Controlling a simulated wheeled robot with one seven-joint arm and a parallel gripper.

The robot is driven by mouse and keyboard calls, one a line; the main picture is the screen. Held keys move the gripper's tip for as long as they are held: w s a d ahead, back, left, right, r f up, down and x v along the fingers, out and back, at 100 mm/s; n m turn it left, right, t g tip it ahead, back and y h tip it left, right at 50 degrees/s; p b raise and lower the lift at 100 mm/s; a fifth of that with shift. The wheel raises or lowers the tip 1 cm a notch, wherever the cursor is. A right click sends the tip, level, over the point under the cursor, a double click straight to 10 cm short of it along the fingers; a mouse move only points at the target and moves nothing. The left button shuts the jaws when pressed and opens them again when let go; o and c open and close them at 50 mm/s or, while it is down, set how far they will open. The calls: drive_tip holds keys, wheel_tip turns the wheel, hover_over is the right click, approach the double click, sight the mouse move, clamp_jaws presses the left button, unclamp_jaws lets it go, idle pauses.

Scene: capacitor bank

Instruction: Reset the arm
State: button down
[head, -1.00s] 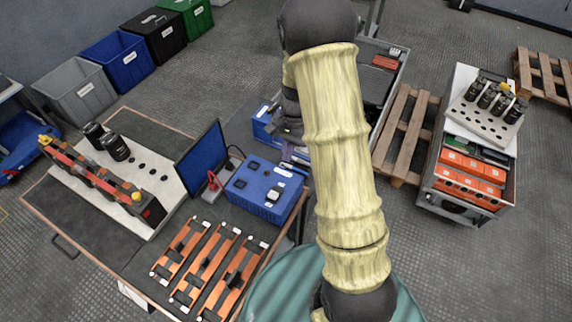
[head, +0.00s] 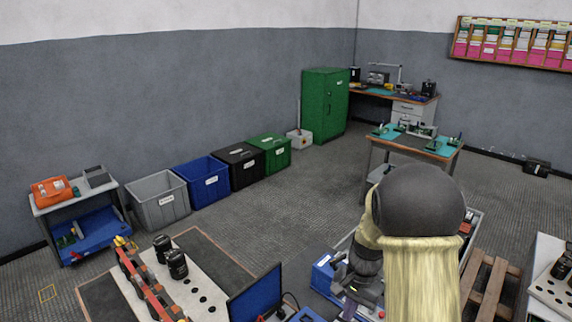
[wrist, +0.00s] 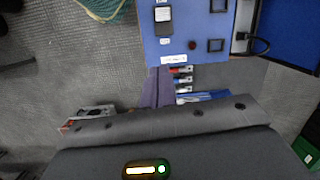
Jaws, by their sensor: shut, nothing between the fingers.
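My arm, in a pale yellow ribbed sleeve with a dark rounded joint, stands at the lower right of the head view. My gripper (head: 349,306) hangs partly hidden just left of the sleeve, its purplish fingers pointing down. In the wrist view the dark hand housing fills the bottom and the purplish fingers (wrist: 156,88) reach beyond it. They are shut with nothing held. The fingers appear beside a blue instrument box (wrist: 186,30); I cannot tell whether they touch it.
A workbench (head: 215,262) with a busbar rack and black capacitors stands at lower left. A pallet (head: 487,285) and a white-topped cart (head: 550,270) are at right. Bins line the left wall, including a blue bin (head: 203,182).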

drive_tip(key=s+a+r+n+t+h+p, duration=0.1)
drive_tip(key=s+r+n+t+p, duration=0.1)
drive_tip(key=s+r+n+t, duration=0.2)
drive_tip(key=s+r+n, duration=0.3)
drive_tip(key=s+r, duration=0.2)
drive_tip(key=s, duration=0.2)
drive_tip(key=shift+s+a+n+h, duration=0.3)
drive_tip(key=shift+s, duration=0.05)
drive_tip(key=shift+r, duration=0.1)
